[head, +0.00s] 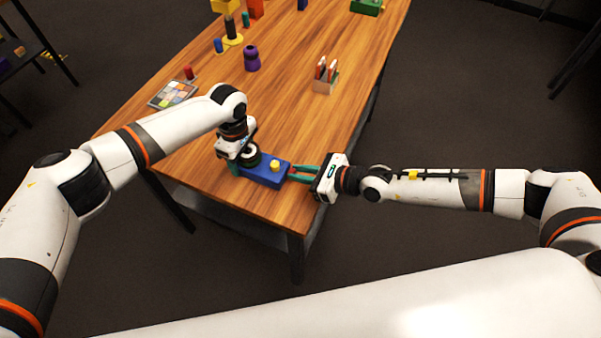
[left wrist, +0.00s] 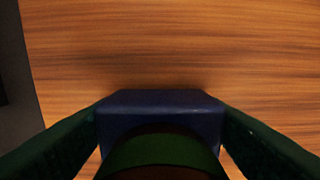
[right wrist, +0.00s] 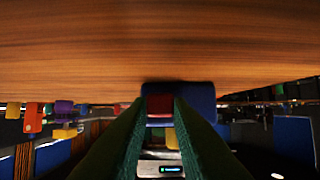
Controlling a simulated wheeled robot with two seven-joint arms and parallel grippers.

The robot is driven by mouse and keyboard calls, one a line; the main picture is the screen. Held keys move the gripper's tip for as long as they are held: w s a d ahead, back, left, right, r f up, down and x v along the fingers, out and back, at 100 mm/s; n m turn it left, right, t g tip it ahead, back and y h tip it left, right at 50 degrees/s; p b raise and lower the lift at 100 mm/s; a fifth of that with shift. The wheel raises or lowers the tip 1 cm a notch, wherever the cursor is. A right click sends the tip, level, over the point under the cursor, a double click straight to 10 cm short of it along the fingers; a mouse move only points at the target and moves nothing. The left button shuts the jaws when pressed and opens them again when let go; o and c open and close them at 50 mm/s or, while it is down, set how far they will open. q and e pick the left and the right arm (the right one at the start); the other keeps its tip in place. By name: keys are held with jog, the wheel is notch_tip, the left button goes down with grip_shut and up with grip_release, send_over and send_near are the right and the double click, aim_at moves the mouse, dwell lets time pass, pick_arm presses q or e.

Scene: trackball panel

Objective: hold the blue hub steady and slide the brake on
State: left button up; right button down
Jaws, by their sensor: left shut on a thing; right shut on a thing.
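The blue hub (head: 262,176) lies near the table's front edge. A yellow knob (head: 275,165) and a dark round part with a green ring (head: 251,157) are on its top. My left gripper (head: 238,167) is shut on the hub's left end; the left wrist view shows its fingers against both sides of the hub (left wrist: 160,105). My right gripper (head: 293,173) comes from the right and is shut on a small red piece (right wrist: 160,104) against the blue hub (right wrist: 198,96).
The wooden table (head: 300,130) is clear right behind the hub. Further back are a coloured tile panel (head: 173,94), a purple piece (head: 251,60), a holder with red and white items (head: 324,80) and a yellow stand (head: 232,38). The table edge is close in front.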

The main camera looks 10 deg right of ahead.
jog(key=c, duration=1.3)
grip_release()
jog(key=shift+w+d, duration=0.1)
jog(key=v, duration=1.2)
pick_arm(q)
jog(key=o, duration=1.1)
jog(key=shift+o, duration=0.2)
